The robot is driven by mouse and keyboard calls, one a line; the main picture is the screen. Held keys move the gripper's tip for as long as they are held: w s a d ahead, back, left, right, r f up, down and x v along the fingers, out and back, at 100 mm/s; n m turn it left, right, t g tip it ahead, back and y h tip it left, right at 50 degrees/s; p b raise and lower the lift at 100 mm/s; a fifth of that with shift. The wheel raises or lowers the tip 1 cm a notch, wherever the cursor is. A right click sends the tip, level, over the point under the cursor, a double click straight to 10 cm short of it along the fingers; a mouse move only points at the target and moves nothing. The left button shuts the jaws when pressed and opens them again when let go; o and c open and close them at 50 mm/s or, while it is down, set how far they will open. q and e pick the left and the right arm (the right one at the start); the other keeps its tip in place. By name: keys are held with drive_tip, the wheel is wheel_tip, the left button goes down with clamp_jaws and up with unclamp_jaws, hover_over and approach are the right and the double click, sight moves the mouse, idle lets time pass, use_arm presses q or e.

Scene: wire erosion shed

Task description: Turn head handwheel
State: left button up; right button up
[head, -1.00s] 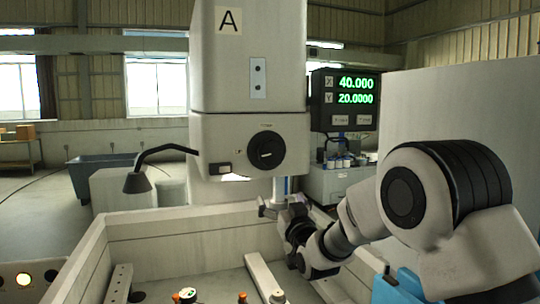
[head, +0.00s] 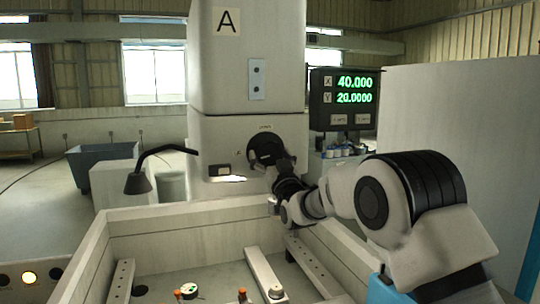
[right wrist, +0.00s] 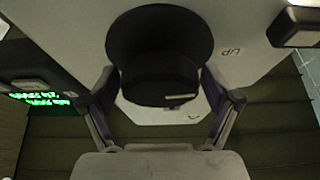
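The black round head handwheel (head: 264,145) is on the front of the light grey machine head (head: 225,135), partly covered by my right gripper in the head view. My right gripper (head: 279,165) is at the wheel's lower right there. In the right wrist view, the dark handwheel (right wrist: 160,50) lies between the two spread fingers of my right gripper (right wrist: 160,88). One finger is on each side, close to the rim; I cannot tell whether they touch it. A pale mark shows on the wheel's dark face. My left gripper is not in view.
An open tank (head: 105,232) with pale walls and rails is below the head. A black lamp (head: 140,183) on a bent arm is at left.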

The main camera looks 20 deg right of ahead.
drive_tip(key=c, duration=0.5)
drive_tip(key=m+h+b, duration=0.1)
drive_tip(key=m+b, duration=0.1)
drive_tip(key=b, duration=0.1)
drive_tip(key=shift+f, duration=0.2)
drive_tip(key=shift+c, duration=0.2)
drive_tip(key=shift+r+m+h, duration=0.1)
drive_tip(key=shift+m+h, duration=0.2)
drive_tip(key=shift+m, duration=0.2)
drive_tip(key=shift+r, duration=0.15)
drive_tip(key=o, duration=1.2)
drive_tip(key=shift+c, duration=0.2)
